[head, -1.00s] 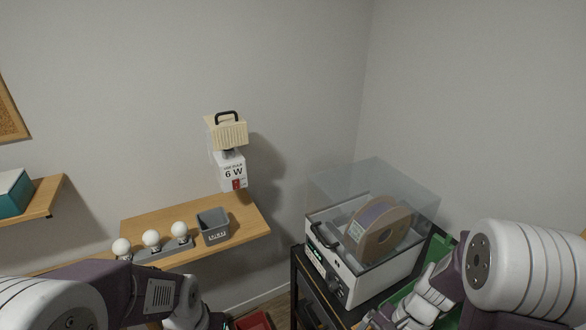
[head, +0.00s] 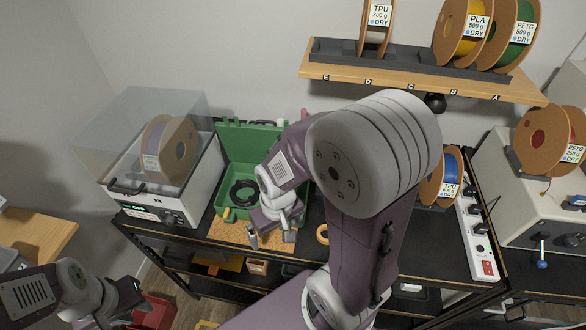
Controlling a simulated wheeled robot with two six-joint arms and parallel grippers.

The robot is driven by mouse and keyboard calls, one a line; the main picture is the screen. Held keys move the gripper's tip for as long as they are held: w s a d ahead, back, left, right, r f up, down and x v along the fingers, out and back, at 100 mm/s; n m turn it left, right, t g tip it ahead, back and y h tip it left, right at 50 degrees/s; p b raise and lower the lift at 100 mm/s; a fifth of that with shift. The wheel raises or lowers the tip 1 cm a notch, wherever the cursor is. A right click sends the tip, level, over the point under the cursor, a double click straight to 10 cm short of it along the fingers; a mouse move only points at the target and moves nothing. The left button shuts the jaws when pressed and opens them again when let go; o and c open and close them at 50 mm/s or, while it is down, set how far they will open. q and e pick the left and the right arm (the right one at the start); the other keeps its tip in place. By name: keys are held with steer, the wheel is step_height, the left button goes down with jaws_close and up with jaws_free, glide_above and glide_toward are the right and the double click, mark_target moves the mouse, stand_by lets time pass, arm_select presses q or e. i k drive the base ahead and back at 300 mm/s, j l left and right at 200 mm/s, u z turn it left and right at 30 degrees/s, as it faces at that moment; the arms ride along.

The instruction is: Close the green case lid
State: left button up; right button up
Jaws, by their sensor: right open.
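The green case (head: 225,207) stands open on the black bench. Its lid (head: 252,141) stands raised at the back, leaning toward the wall. A black ring-shaped part (head: 243,192) lies inside the case. My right gripper (head: 271,236) is open and empty in front of the case, over the bench's front part, with its fingers pointing down. My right arm hides the right part of the case and lid. My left gripper (head: 135,300) is low at the bottom left, away from the case; its fingers are too small and dark to read.
A white dryer (head: 190,200) with a clear cover and a spool stands left of the case. A brown mat (head: 230,233) lies before the case. A spool shelf (head: 420,84) hangs above. A power strip (head: 476,235) and blue spool (head: 446,175) are to the right.

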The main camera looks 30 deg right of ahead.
mark_target(242, 142)
steer(key=i+z, duration=0.1)
steer(key=z, duration=0.9)
steer(key=k+j, duration=0.1)
steer(key=j, duration=0.4)
